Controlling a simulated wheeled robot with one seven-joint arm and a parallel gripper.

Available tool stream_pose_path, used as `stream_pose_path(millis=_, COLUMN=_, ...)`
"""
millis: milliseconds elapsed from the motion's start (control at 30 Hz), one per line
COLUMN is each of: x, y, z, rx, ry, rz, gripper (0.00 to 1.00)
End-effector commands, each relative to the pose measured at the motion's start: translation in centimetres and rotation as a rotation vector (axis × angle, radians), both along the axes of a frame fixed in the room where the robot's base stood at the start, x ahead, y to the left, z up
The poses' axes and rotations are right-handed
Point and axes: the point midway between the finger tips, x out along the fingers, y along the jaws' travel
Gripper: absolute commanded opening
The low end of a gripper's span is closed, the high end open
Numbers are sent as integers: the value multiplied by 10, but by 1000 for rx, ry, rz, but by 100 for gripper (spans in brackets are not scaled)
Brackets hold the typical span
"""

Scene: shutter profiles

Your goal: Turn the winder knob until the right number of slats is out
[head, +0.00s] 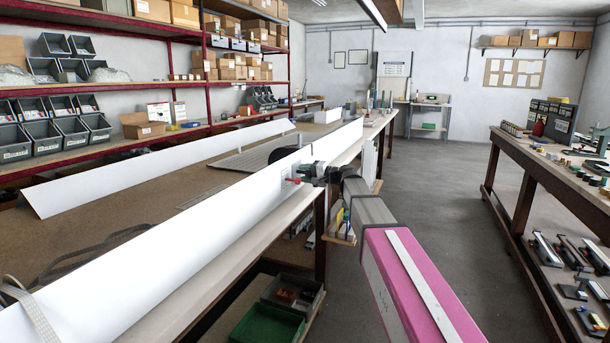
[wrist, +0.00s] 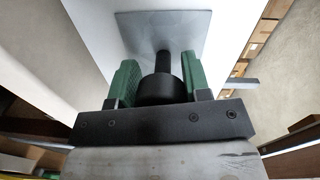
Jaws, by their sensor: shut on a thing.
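The winder knob (wrist: 160,89) is black and round, with a thinner shaft running to a grey plate (wrist: 190,32) on a white face. My gripper (wrist: 163,78) has green finger pads on either side of the knob and is shut on it. In the head view my gripper (head: 318,174) is at the near face of a long white profile (head: 185,240), beside a small red part (head: 293,180). Behind that profile a grey slatted sheet (head: 240,160) lies on the bench. Its slats are too fine to count here, and the profile hides part of it.
A second long white profile (head: 150,168) stands farther back on the bench. Shelves with grey bins (head: 72,132) line the left wall. A green crate (head: 268,326) is below the bench. A workbench (head: 530,170) stands at right, with clear floor (head: 432,200) between.

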Motion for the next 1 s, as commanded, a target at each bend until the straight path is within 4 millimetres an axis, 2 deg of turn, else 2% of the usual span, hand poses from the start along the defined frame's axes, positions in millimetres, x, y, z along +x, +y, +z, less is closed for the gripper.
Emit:
stream_pose_path(millis=600, x=0, y=-1, z=0, rx=197, ry=545, rz=-3, gripper=20)
stream_pose_path(millis=1000, x=-1, y=-1, z=0, rx=288, ry=797, rz=-2, gripper=20)
